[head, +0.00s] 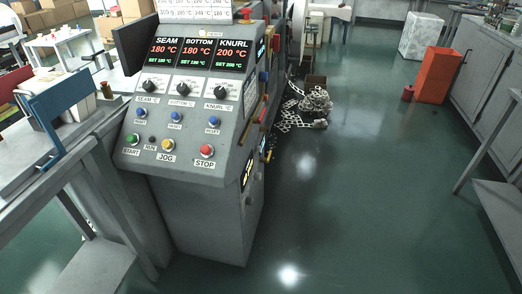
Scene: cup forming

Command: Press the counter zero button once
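A grey control console (205,215) stands left of centre in the head view, its sloped panel facing me. I cannot read a counter zero label on any button. Three small blue buttons (175,116) sit in a row below the dials, with small labels that look like RESET. Below them are a green START button (133,139), a yellow JOG button (167,145) and a red STOP button (207,150). Neither of my grippers is in view.
Screens (200,53) read SEAM 180, BOTTOM 180 and KNURL 200 above three black dials (183,88). A grey bench (60,150) adjoins the console's left. Scrap (315,100) lies behind it. An orange bin (438,76) stands at the back right. Green floor is clear right of the console.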

